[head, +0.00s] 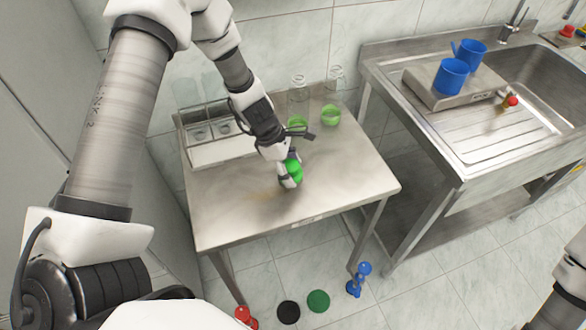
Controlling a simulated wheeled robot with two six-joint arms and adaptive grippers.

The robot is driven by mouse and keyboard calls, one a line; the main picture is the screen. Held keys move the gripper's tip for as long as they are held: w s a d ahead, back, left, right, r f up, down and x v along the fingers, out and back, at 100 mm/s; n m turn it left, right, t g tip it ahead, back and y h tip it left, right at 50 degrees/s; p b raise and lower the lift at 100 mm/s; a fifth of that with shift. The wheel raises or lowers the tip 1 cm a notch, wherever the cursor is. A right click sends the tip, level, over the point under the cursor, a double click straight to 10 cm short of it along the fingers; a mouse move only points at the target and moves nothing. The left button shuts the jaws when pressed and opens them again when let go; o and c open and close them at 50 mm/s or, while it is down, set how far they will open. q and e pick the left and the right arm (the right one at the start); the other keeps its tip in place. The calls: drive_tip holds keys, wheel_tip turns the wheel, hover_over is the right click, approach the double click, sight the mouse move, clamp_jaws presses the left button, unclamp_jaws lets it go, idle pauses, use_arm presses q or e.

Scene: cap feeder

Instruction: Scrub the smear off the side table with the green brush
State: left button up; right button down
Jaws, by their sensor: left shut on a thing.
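The steel side table (355,185) stands in the middle of the head view. A faint brownish smear (262,197) shows on its top, left of my left gripper. My left gripper (289,178) reaches down over the table and is shut on the green brush (294,166). The fingers partly hide the brush. The brush is low at the table top, just right of the smear; I cannot tell whether it touches the surface. My right gripper is out of the picture.
Two green cups (331,115) and clear glass jars (298,88) stand at the table's back. A pale rack (215,150) is at its back left. Blue mugs (452,76) stand by the sink (540,85). Red, black, green and blue items (358,280) lie on the floor in front.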

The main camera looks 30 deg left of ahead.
sight(295, 164)
use_arm(q)
drive_tip(key=shift+r+p, duration=0.35)
drive_tip(key=shift+r, duration=0.35)
wheel_tip(295, 164, up, 2)
drive_tip(key=shift+w+d+p, duration=0.1)
drive_tip(key=shift+w+p, duration=0.05)
drive_tip(key=shift+p, duration=0.9)
drive_tip(key=shift+r+p, duration=0.35)
drive_tip(key=shift+r, duration=0.1)
